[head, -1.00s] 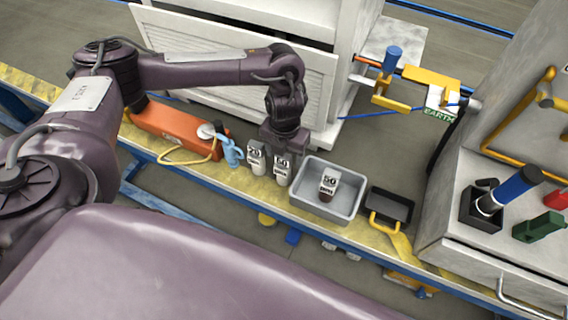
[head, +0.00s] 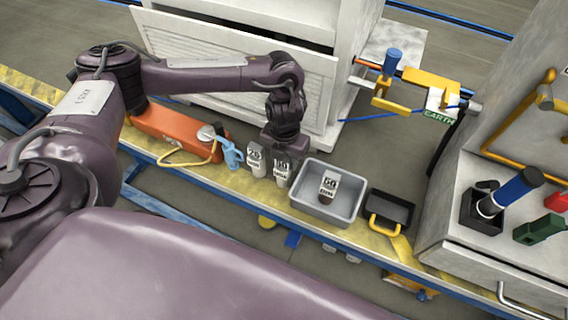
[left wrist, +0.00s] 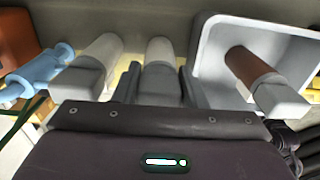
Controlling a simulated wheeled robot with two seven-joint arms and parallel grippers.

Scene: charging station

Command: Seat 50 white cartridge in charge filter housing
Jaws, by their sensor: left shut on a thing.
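The white cartridge labelled 50 (head: 281,173) stands upright on the yellow ledge, between another white cartridge and the grey tray. My left gripper (head: 281,155) comes down from above and is shut on its top. In the left wrist view the white cartridge (left wrist: 160,72) sits between the two dark fingers of the left gripper (left wrist: 160,88). A second white cartridge (head: 256,161), with a different number, stands just to its left. A brown cartridge labelled 50 (head: 328,187) is in the tray. I cannot make out which thing is the charge filter housing. My right gripper is out of view.
The grey tray (head: 352,207) is close on the right, with a black box with a yellow handle (head: 389,209) beyond it. A light blue fitting (head: 231,153) and an orange case (head: 165,131) are on the left. A white louvred panel (head: 235,75) stands behind.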

